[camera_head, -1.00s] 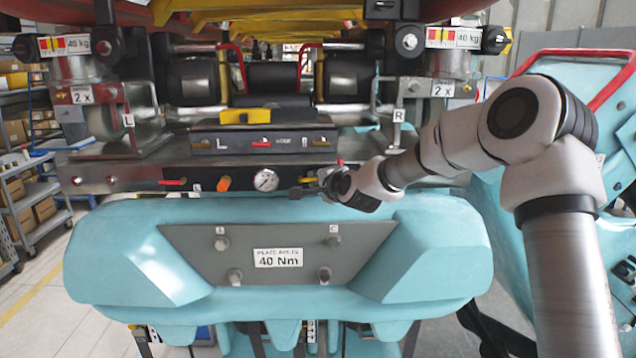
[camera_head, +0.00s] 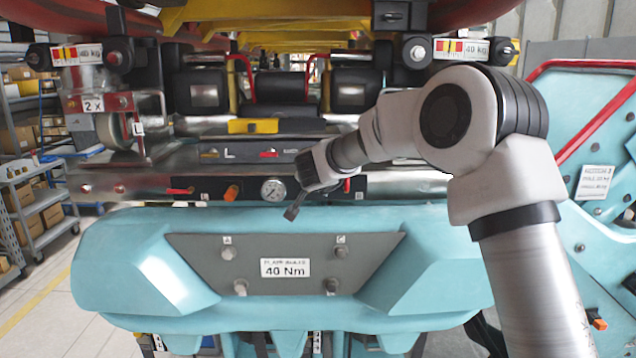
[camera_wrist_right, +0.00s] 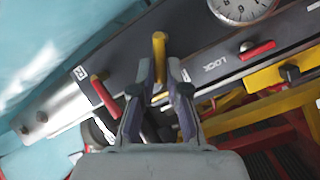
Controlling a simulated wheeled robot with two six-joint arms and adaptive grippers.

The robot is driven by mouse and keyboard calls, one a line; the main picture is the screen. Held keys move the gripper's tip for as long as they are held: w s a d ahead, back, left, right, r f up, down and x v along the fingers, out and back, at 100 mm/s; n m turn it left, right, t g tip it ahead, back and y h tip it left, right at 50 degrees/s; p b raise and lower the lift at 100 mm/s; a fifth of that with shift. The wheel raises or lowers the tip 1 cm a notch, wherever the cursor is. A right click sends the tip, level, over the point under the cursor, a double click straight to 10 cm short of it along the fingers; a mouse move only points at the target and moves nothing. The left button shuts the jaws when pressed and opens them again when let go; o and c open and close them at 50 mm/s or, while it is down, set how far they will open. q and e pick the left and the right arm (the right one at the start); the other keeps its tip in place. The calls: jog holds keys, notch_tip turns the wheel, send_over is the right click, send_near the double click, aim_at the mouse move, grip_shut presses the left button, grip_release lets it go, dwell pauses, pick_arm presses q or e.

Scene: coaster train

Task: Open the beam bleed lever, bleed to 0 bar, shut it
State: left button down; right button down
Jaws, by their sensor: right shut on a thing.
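My right gripper (camera_head: 291,212) is at the front beam, just right of the round pressure gauge (camera_head: 272,190). In the right wrist view, its two fingers (camera_wrist_right: 160,92) close around a short yellow lever (camera_wrist_right: 159,45), apparently the bleed lever. In the head view this lever is hidden by the gripper. The gauge also shows at the top edge of the wrist view (camera_wrist_right: 240,8), partly cut off. Its needle is too small to read. My left gripper is not in view.
A red lever (camera_wrist_right: 105,98) sits beside the yellow one, and another red lever (camera_wrist_right: 258,50) near a LOCK label. Left of the gauge are an orange knob (camera_head: 231,192) and a red lever (camera_head: 180,191). A teal cover (camera_head: 130,270) juts out below the beam.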

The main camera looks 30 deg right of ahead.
jog(key=n+h, duration=0.1)
jog(key=a+n+h, duration=0.1)
jog(key=w+n+g, duration=0.1)
jog(key=shift+a+r+n+h, duration=0.2)
jog(key=shift+a+n+h, duration=0.1)
jog(key=shift+h, duration=0.1)
dwell(0.3)
jog(key=c, duration=1.2)
grip_release()
jog(key=shift+w+d+f, duration=0.15)
jog(key=shift+w+f, duration=0.05)
jog(key=shift+w, duration=0.05)
jog(key=v, duration=1.1)
jog(key=shift+s+a+r, duration=0.2)
jog(key=shift+a+r, duration=0.05)
jog(key=shift+a, duration=0.1)
